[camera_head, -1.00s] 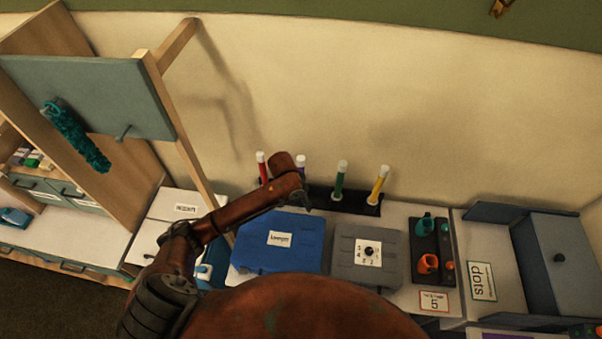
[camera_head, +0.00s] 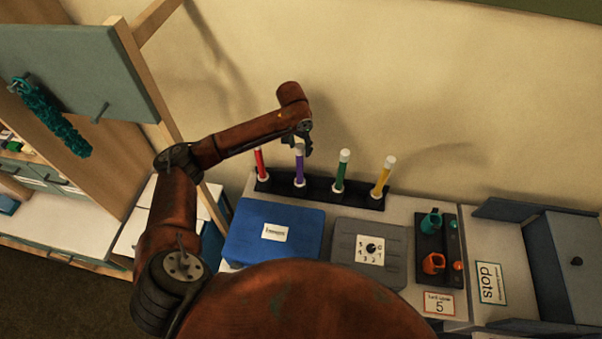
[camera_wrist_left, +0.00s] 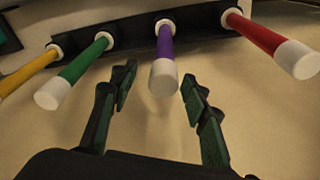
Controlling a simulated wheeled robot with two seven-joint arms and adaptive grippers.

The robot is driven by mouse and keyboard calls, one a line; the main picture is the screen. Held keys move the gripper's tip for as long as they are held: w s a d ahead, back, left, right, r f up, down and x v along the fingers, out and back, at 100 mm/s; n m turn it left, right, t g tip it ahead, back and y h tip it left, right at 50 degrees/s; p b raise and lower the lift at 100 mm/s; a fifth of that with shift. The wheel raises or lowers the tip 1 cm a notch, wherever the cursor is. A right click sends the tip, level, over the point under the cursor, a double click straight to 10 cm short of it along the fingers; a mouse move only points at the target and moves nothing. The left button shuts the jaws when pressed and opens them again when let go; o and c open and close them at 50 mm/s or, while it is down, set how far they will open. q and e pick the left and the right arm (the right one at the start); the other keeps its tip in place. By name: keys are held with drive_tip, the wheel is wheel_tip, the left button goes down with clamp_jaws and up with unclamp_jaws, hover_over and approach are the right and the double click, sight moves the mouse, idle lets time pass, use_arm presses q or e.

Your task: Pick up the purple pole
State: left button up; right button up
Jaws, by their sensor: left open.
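The purple pole (camera_head: 299,168) stands upright in a black rack (camera_head: 319,191), between the red pole (camera_head: 260,164) and the green pole (camera_head: 341,172). It has a white top. My left gripper (camera_head: 303,145) is at the top of the purple pole in the head view and hides part of it. In the left wrist view the gripper (camera_wrist_left: 158,90) is open, with the purple pole's white end (camera_wrist_left: 163,76) between its two fingers and no finger visibly touching it. My right gripper is not in view.
A yellow pole (camera_head: 383,177) stands at the rack's right end. A blue case (camera_head: 274,247) and a grey box with a dial (camera_head: 345,262) lie in front of the rack. The wall (camera_head: 430,90) is close behind. A pegboard panel (camera_head: 75,75) stands at left.

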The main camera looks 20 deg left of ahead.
sight(301, 159)
use_arm(q)
drive_tip(key=shift+f+b, duration=0.35)
drive_tip(key=shift+f, duration=0.45)
drive_tip(key=shift+a+f+b, duration=0.1)
drive_tip(key=shift+f+b, duration=0.2)
drive_tip(key=shift+f, duration=0.15)
drive_tip(key=f+p, duration=0.1)
drive_tip(key=f, duration=0.2)
drive_tip(key=w+f, duration=0.1)
drive_tip(key=f, duration=0.2)
drive_tip(key=shift+w+f+p, duration=0.1)
drive_tip(key=shift+f+p, duration=0.1)
drive_tip(key=shift+p, duration=0.2)
drive_tip(key=shift+w+f, duration=0.1)
drive_tip(key=shift+f, duration=0.4)
clamp_jaws()
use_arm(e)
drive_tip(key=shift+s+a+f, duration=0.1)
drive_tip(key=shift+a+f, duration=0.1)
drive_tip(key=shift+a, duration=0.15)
